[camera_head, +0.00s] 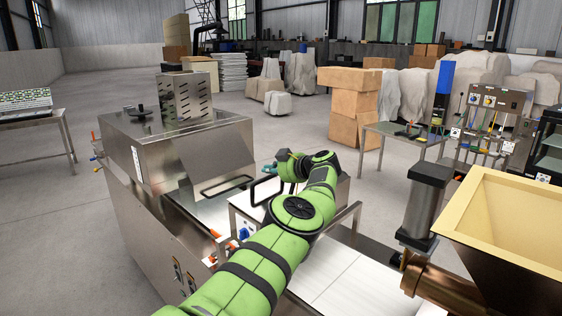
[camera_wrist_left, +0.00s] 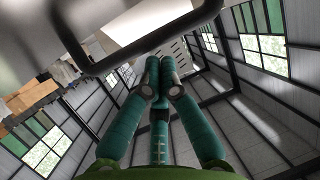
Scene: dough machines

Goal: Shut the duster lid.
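My left arm reaches in from the bottom of the head view. My left gripper (camera_head: 270,169) shows small and partly hidden behind its wrist, with teal fingers just above a black loop handle (camera_head: 265,188) on a low steel box. This box seems to be the duster; my arm covers much of it and I cannot tell how far its lid stands open. In the left wrist view the teal fingers (camera_wrist_left: 160,85) come together at their tips, with nothing seen between them. A dark bar handle (camera_wrist_left: 140,45) crosses close by at the top. My right gripper is not in view.
A large steel machine (camera_head: 180,150) stands left of the box, with its own black handle (camera_head: 227,184). A white belt (camera_head: 345,275) runs at the lower right. A beige hopper (camera_head: 510,220) and a steel cylinder (camera_head: 424,205) stand on the right. Stacked cardboard boxes (camera_head: 352,105) are behind.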

